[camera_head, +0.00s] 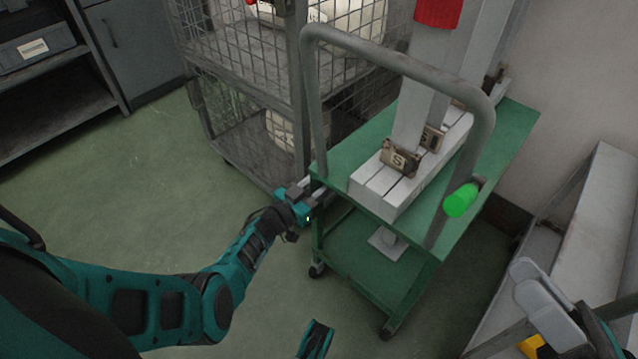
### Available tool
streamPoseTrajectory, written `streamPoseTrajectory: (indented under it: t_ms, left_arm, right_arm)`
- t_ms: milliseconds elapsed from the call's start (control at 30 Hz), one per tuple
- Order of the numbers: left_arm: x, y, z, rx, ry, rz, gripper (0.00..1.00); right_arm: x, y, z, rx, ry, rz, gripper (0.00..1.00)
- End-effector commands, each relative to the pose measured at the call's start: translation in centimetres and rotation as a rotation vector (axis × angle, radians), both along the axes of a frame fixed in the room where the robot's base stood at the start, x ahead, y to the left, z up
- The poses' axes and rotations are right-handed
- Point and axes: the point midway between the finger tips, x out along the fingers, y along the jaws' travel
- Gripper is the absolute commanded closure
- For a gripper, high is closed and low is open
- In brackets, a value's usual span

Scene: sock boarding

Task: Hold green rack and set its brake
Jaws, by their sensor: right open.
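The green rack (345,165) is a wheeled cart with a green top, a lower shelf and a tall grey hoop handle (395,62). My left gripper (317,188) is at the foot of the handle's left post, at the rack's near left corner. Its fingertips are small and partly hidden, so I cannot tell whether they close on the post. My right gripper (537,290) is open at the lower right, apart from the rack and below and right of the green cylinder.
Grey sock-boarding forms with tan clips (400,158) stand on the rack. A wire cage cart (230,110) stands close behind on the left. A grey bench-like unit (600,215) is at the right. Casters (388,332) show under the rack. Green floor (130,175) is clear at left.

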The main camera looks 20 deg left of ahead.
Motion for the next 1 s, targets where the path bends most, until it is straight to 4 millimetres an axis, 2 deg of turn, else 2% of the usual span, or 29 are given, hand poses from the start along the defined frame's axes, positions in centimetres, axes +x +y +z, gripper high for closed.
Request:
streamPoseTrajectory:
  t_ms: [67, 333, 1000]
  left_arm:
    - [-0.01, -0.01, -0.01, 0.0, 0.0, 0.0, 0.73]
    - [-0.02, 0.01, -0.01, 0.0, 0.0, 0.0, 0.99]
    - [-0.04, 0.01, -0.03, 0.0, 0.0, 0.0, 1.0]
  right_arm:
    - [0.0, 0.0, 0.0, 0.0, 0.0, 0.0, 0.57]
    - [0.0, 0.0, 0.0, 0.0, 0.0, 0.0, 0.57]
    - [0.0, 0.0, 0.0, 0.0, 0.0, 0.0, 0.57]
